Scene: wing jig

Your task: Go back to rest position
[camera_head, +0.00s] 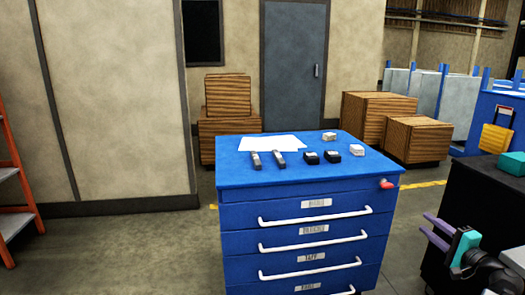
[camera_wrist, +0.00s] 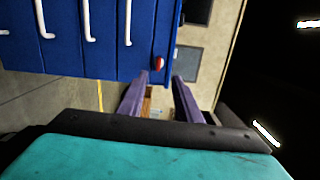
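My gripper (camera_head: 435,232) is at the lower right in the head view, with two purple fingers pointing left toward the blue drawer cabinet. In the wrist view my gripper (camera_wrist: 160,90) shows its two purple fingers apart with nothing between them. The blue cabinet (camera_head: 230,176) stands left of my gripper, clear of it, and it also fills the upper left of the wrist view (camera_wrist: 60,55).
On the cabinet top are white paper (camera_head: 270,142), two grey tools (camera_head: 279,159), two black blocks (camera_head: 332,151) and two pale stacks (camera_head: 357,150). A red item (camera_head: 387,184) is at its right corner. Wooden crates (camera_head: 415,139) stand behind. An orange shelf (camera_head: 10,190) is at left.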

